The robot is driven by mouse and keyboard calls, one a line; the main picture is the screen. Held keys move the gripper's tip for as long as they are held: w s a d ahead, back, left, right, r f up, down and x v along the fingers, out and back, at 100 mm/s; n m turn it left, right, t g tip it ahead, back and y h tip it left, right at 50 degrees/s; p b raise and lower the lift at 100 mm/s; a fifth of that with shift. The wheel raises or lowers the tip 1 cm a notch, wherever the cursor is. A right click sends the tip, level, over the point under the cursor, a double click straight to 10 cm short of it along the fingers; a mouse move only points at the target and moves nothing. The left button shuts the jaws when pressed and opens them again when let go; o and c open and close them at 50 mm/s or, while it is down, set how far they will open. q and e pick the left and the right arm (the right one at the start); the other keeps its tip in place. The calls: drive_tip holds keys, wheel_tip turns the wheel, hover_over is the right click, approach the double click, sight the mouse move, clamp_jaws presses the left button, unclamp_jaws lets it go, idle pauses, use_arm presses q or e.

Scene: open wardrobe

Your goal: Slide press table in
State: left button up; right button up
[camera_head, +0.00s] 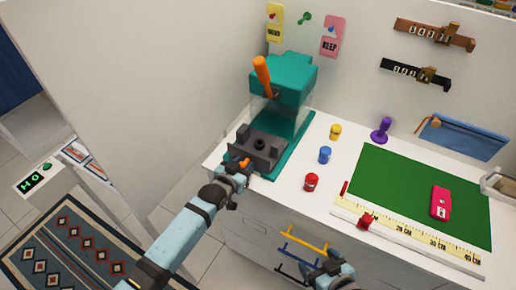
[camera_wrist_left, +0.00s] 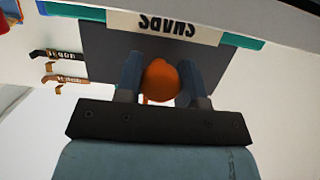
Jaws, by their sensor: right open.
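The press is a teal machine (camera_head: 284,80) with an orange lever (camera_head: 263,74) on a teal base, at the white worktop's left end. Its dark grey press table (camera_head: 258,148) sits at the front of the base, out from under the head. An orange knob (camera_head: 245,162) is at the table's front; it also shows in the left wrist view (camera_wrist_left: 161,80). My left gripper (camera_head: 236,172) is at this knob, with its fingers on both sides and closed against it. My right gripper (camera_head: 330,272) is open at the bottom edge, partly cut off, away from the press.
Yellow, blue and red small pots (camera_head: 311,182) stand right of the press. A green mat (camera_head: 400,190) holds a pink tagged item (camera_head: 440,203), with a ruler (camera_head: 410,235) along its front. A purple stamp (camera_head: 381,130) stands behind. A wall panel (camera_head: 140,90) rises at left.

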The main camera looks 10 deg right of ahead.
sight(248, 158)
use_arm(q)
drive_tip(key=shift+c, duration=0.9)
drive_tip(key=shift+w+d, duration=0.15)
drive_tip(key=shift+r+b+x, duration=0.25)
drive_tip(key=shift+b+x, duration=0.5)
drive_tip(key=shift+x, duration=0.35)
drive_tip(key=shift+r+b+x, duration=0.2)
drive_tip(key=shift+b+x, duration=0.55)
drive_tip(key=shift+x, duration=0.4)
drive_tip(key=shift+w+d+r, duration=0.1)
drive_tip(key=shift+w+d, duration=0.1)
drive_tip(key=shift+w, duration=0.1)
